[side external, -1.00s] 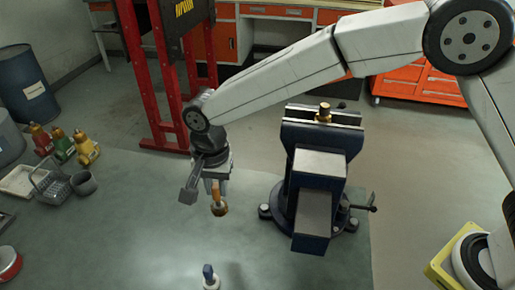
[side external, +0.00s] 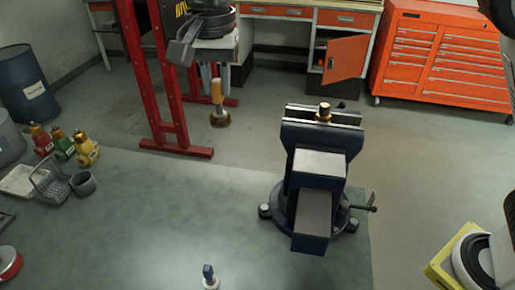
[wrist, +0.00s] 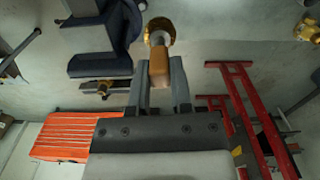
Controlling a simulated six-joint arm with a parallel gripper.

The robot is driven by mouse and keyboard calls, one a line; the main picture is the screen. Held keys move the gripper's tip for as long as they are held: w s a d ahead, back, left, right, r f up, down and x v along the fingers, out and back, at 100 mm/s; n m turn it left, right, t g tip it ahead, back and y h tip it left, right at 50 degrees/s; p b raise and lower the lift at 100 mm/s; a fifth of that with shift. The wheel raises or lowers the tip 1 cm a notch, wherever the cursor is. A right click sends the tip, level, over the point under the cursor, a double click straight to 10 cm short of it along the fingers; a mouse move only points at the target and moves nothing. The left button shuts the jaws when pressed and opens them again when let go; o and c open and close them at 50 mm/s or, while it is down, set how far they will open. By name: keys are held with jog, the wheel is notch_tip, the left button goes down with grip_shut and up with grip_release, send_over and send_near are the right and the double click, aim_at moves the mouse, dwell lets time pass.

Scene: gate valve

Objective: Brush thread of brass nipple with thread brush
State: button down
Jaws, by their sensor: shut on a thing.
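My gripper (side external: 215,82) is shut on the orange handle of the thread brush (side external: 218,103) and holds it upright, bristle end down, high to the left of the vise. The brush also shows in the wrist view (wrist: 158,62), its round golden bristle head beyond the fingertips. The brass nipple (side external: 324,112) stands upright, clamped in the jaws of the blue bench vise (side external: 318,165). In the wrist view, the nipple (wrist: 104,88) appears small in the vise jaws, left of the gripper. The brush and nipple are apart.
The grey bench top (side external: 130,230) is mostly clear in front. A red press frame (side external: 150,90) rises behind. A blue-topped item (side external: 209,276) stands at the front edge.

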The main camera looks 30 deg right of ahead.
jog(key=w+d, duration=0.3)
jog(key=d, duration=3.1)
jog(key=shift+f, duration=2.55)
jog(key=shift+f, duration=0.2)
jog(key=shift+f, duration=2.25)
jog(key=shift+a, duration=0.5)
jog(key=shift+s, duration=0.1)
